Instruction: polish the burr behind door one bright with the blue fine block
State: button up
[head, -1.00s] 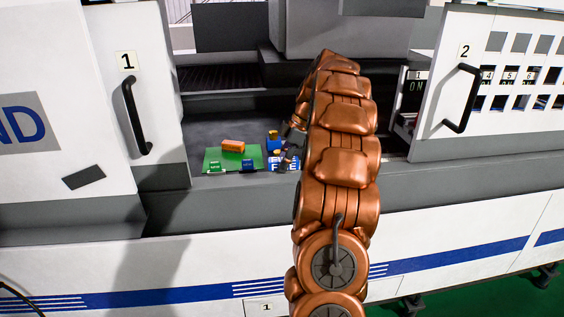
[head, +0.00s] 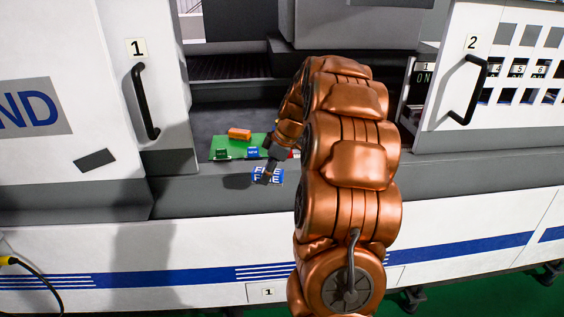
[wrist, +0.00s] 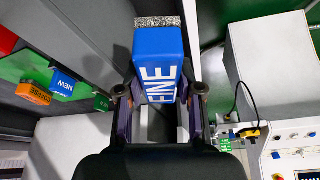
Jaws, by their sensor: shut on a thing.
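My gripper (head: 269,175) is shut on the blue fine block (head: 261,173), low in front of the machine's grey sill. The wrist view shows the fine block (wrist: 157,62) between the two fingers (wrist: 160,96), its FINE lettering facing the camera and a speckled grey abrasive face at its far end. Door one (head: 115,95) is the white panel with a black handle left of the opening. I cannot make out a burr in either view.
Door two (head: 490,80) is on the right. A control panel (wrist: 290,150) shows at the wrist view's lower right.

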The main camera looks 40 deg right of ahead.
jog(key=w+a+f+m+h, duration=0.1)
jog(key=a+f+m, duration=0.1)
jog(key=a, duration=0.7)
jog(key=w+a+f+m+h, duration=0.1)
jog(key=a+f, duration=0.4)
jog(key=a, duration=0.5)
jog(key=w+a+f+m+t, duration=0.1)
jog(key=w+a+f+m, duration=0.2)
jog(key=a, duration=0.6)
jog(key=shift+w+a+f+m+h, duration=0.25)
jog(key=shift+f+m+h, duration=0.15)
jog(key=shift+f+m, duration=0.35)
jog(key=shift+a, duration=0.15)
